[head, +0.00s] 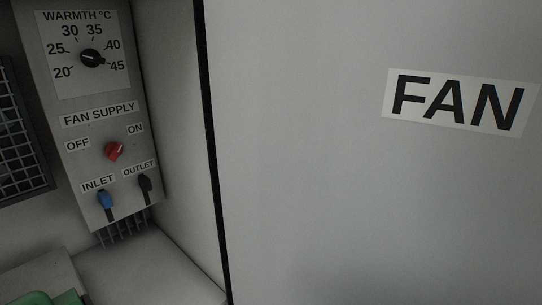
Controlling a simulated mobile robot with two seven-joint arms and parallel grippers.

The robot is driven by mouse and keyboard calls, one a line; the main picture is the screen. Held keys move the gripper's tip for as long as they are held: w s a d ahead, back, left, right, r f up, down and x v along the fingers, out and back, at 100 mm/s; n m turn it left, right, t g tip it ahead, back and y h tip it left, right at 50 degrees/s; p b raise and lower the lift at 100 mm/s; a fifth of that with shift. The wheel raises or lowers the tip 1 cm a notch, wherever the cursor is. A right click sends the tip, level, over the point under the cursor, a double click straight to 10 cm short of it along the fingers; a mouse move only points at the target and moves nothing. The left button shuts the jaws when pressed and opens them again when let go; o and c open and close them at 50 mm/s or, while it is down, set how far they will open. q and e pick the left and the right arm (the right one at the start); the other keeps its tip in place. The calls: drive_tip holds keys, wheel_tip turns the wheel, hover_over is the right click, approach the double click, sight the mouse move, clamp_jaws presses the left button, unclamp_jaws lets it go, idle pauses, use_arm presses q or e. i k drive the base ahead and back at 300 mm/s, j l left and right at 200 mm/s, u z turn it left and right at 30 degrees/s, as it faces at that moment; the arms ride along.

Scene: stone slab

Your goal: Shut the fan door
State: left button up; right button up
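The fan door (330,190) is a large pale grey panel filling the right of the head view. It carries a white label (459,102) reading FAN. A black strip (212,150) runs down its left edge. The door stands open, with the cabinet interior showing to the left of that edge. Its right edge and any handle are outside the view. Neither of my grippers is in view.
Left of the door, a control panel (88,130) has a warmth dial (92,58), a red switch (114,151), a blue inlet lever (105,200) and a black outlet lever (145,184). A dark grille (20,140) and a cut-off green thing (50,298) show far left.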

sight(368, 151)
drive_tip(key=z, duration=0.6)
drive_tip(key=l+z, duration=0.3)
drive_tip(key=z, duration=0.15)
drive_tip(key=l+z, duration=0.3)
drive_tip(key=z, duration=0.2)
drive_tip(key=i+l+z, duration=0.15)
drive_tip(key=z, duration=0.3)
drive_tip(key=i+l+u, duration=0.65)
drive_tip(key=i+l, duration=0.3)
drive_tip(key=i+u, duration=0.1)
drive_tip(key=u, duration=0.35)
drive_tip(key=i+l+u, duration=0.1)
drive_tip(key=u, duration=0.3)
drive_tip(key=i+u, duration=0.1)
drive_tip(key=u, duration=0.35)
drive_tip(key=l+u, duration=0.15)
drive_tip(key=u, duration=0.25)
drive_tip(key=i+l+u, duration=0.1)
drive_tip(key=u, duration=0.3)
drive_tip(key=i+l+u, duration=0.1)
drive_tip(key=u, duration=0.35)
drive_tip(key=l+u, duration=0.2)
drive_tip(key=u, duration=0.2)
drive_tip(key=l+u, duration=0.2)
drive_tip(key=u, duration=0.25)
drive_tip(key=k+l+u, duration=0.15)
drive_tip(key=l+u, duration=0.15)
drive_tip(key=k+l+u, duration=0.15)
drive_tip(key=l+u, duration=0.15)
